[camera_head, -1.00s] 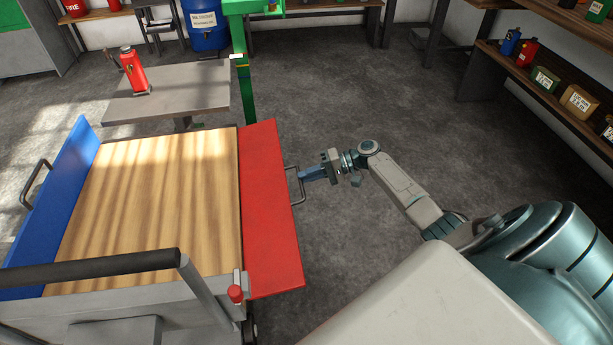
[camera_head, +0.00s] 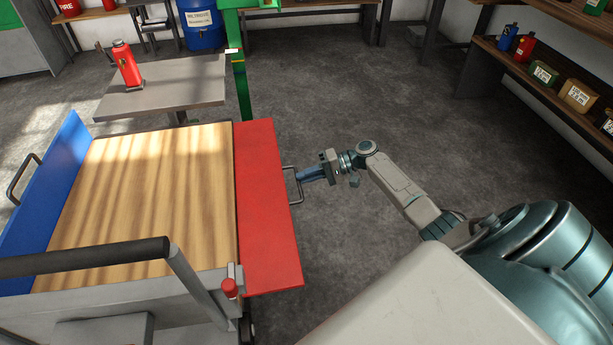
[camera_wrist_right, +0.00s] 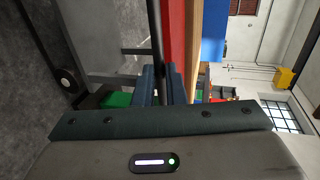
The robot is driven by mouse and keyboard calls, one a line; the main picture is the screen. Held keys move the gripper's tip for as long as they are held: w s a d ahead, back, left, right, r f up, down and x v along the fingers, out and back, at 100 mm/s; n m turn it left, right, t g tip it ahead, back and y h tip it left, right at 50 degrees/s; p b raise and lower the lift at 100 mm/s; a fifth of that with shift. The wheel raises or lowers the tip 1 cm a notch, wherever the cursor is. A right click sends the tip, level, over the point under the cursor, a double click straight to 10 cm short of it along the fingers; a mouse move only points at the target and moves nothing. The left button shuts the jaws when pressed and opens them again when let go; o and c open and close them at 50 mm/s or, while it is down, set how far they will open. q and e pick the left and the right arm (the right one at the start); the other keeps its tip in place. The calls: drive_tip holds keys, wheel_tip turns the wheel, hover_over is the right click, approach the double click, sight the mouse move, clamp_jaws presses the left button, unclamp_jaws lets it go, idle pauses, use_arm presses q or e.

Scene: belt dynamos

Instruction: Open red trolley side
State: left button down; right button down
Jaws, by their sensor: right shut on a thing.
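The trolley has a wooden bed (camera_head: 150,190) with a red side panel (camera_head: 268,210) along its right edge. The red panel is tilted outward, away from the bed, and looks close to flat. A dark metal handle (camera_head: 291,172) sticks out from its outer edge. My right gripper (camera_head: 303,175) is shut on this handle. In the right wrist view the dark handle bar (camera_wrist_right: 156,45) runs between the blue fingers (camera_wrist_right: 161,84), with the red panel (camera_wrist_right: 173,35) just beside it. My left gripper is not in view.
A blue side panel (camera_head: 45,190) stands raised on the trolley's left. The black push bar (camera_head: 85,256) crosses the near end. A grey table (camera_head: 165,90) holding a red canister (camera_head: 127,65) and a green post (camera_head: 241,85) stand beyond. Floor right of the trolley is clear.

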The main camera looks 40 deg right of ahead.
drive_tip(key=shift+f, duration=0.2)
drive_tip(key=c, duration=1.5)
unclamp_jaws()
drive_tip(key=shift+d, duration=0.1)
